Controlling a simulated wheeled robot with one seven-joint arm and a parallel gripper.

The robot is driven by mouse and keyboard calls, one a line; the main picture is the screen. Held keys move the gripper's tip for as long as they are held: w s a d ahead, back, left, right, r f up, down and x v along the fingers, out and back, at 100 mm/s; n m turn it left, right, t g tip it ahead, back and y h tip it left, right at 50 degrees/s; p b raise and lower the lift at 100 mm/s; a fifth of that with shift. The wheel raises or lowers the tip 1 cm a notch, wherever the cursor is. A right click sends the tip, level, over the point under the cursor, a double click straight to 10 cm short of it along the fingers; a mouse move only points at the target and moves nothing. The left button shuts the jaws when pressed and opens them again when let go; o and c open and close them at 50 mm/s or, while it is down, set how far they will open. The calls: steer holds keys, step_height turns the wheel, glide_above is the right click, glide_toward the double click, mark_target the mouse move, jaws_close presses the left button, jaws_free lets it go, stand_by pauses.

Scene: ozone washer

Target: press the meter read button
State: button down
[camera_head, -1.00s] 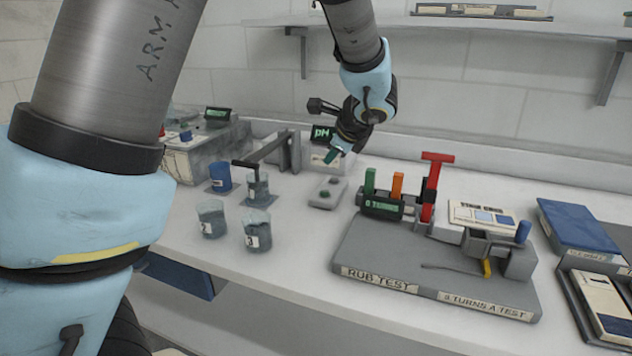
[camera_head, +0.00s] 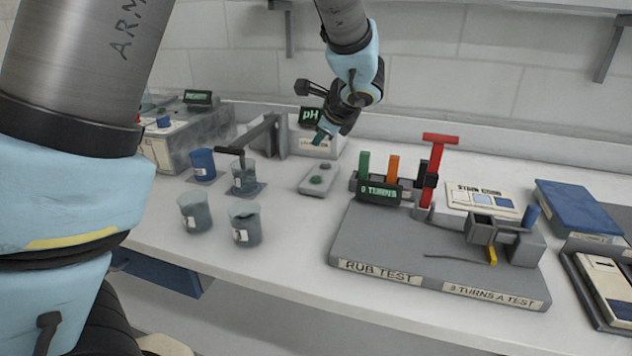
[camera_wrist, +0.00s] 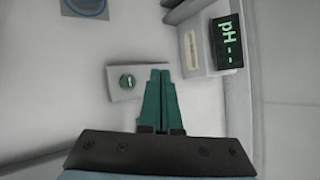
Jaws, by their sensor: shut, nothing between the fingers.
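A small grey block (camera_head: 312,188) with two green buttons (camera_head: 316,179) lies on the bench. It also shows in the wrist view (camera_wrist: 118,95), where one green button (camera_wrist: 127,82) is seen and the other seems hidden behind my fingers. The pH meter (camera_head: 311,117) stands behind the block with a lit dark display; in the wrist view its screen (camera_wrist: 228,41) reads "pH --". My gripper (camera_head: 321,138) has teal fingers and is shut and empty. It hangs above the bench near the block and meter. In the wrist view its fingertips (camera_wrist: 160,72) overlap the block's right part.
Beakers (camera_head: 246,223) and a blue cup (camera_head: 202,164) stand left of the block. A grey rub test base (camera_head: 390,235) with upright coloured handles stands to the right. A grey tank (camera_head: 175,150) is at the left. Bare bench lies in front of the block.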

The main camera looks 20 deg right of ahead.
mark_target(319, 182)
step_height(319, 182, down, 7)
steer(key=b, duration=0.5)
steer(key=shift+f, duration=0.1)
stand_by(1.7)
steer(key=shift+f+b, duration=0.25)
steer(key=shift+b, duration=0.3)
steer(key=shift+f+b, duration=0.45)
steer(key=shift+b, duration=0.05)
stand_by(0.5)
steer(key=shift+r, duration=0.15)
steer(key=shift+r+p, duration=0.7)
steer(key=shift+r, duration=0.05)
steer(key=shift+r+p, duration=1.95)
steer(key=shift+r, duration=0.55)
